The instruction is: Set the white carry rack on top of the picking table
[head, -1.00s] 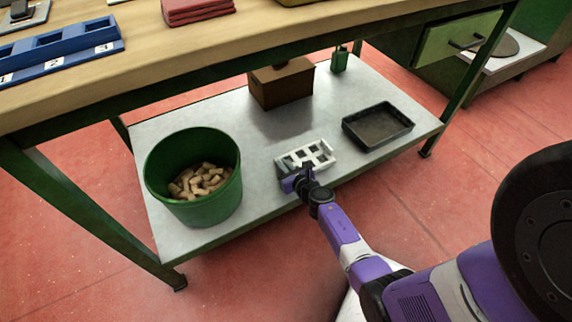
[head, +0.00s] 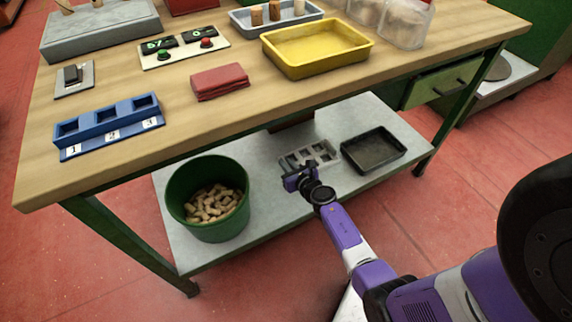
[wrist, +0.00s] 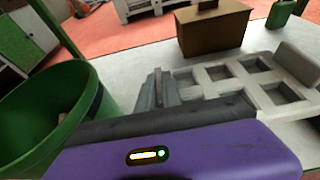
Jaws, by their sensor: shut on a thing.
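The white carry rack (head: 309,152), a light frame with square openings, is at the lower shelf beneath the picking table, between the green bucket and the black tray. My gripper (head: 297,177) is at its near side, shut on it. In the wrist view the rack (wrist: 247,88) extends right from my gripper's fingers (wrist: 158,92). I cannot tell whether the rack is lifted clear of the shelf. The picking table (head: 235,117) has a wooden top above the shelf.
A green bucket of corks (head: 207,198) and a black tray (head: 372,151) flank the rack. A brown box (wrist: 214,28) stands behind it. On the tabletop are a blue numbered holder (head: 108,127), a red cloth (head: 219,82) and a yellow tray (head: 316,48). Bare wood lies along the front edge.

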